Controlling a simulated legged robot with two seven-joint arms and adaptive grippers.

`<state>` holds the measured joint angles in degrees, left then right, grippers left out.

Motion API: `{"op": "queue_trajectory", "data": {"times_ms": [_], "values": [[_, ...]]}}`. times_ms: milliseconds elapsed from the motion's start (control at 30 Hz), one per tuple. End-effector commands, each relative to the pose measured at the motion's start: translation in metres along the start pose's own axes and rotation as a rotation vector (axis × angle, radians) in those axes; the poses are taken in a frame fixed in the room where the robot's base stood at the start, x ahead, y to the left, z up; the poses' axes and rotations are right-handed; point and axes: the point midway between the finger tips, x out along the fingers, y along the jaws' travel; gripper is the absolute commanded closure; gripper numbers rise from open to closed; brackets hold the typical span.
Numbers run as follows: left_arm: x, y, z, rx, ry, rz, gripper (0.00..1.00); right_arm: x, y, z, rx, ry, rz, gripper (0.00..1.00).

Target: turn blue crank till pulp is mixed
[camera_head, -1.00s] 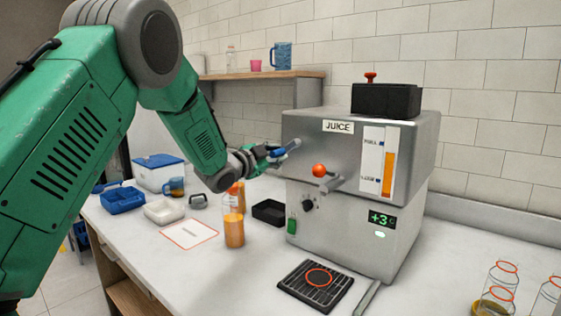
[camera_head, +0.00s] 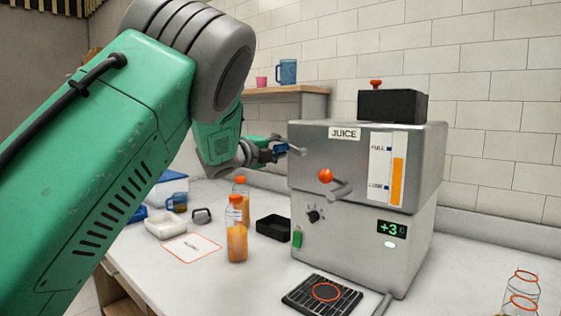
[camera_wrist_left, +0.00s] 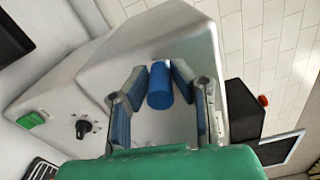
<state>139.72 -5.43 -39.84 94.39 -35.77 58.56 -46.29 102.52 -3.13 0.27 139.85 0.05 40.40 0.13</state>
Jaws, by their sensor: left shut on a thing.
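The juicer (camera_head: 345,165) is a grey metal box on the white counter, marked JUICE. Its blue crank handle (camera_wrist_left: 160,85) shows in the left wrist view between the fingers of my left gripper (camera_wrist_left: 160,78). The blue handle is mostly hidden there by the fingers. The pulp inside the juicer is not visible. My right gripper is not in view.
A lever with an orange ball (camera_head: 326,176) sticks out of the juicer's front, above a black drip tray (camera_head: 322,294). Orange bottles (camera_head: 237,242) and a black bin (camera_head: 272,228) stand left of the juicer. Empty bottles (camera_head: 521,293) are at the lower right.

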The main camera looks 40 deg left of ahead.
Motion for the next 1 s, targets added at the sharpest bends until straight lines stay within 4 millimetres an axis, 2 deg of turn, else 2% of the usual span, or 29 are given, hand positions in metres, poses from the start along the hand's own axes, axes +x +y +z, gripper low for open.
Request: {"op": "queue_trajectory", "data": {"times_ms": [100,500,1000], "values": [[0.001,-0.005,-0.002,0.116,0.0,-0.006,1.0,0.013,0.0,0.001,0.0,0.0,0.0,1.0],[0.001,-0.019,-0.009,0.436,0.001,-0.007,1.0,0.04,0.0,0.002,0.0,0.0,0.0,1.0],[0.001,-0.025,-0.013,0.591,0.001,-0.005,1.0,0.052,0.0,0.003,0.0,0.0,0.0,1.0]]}}
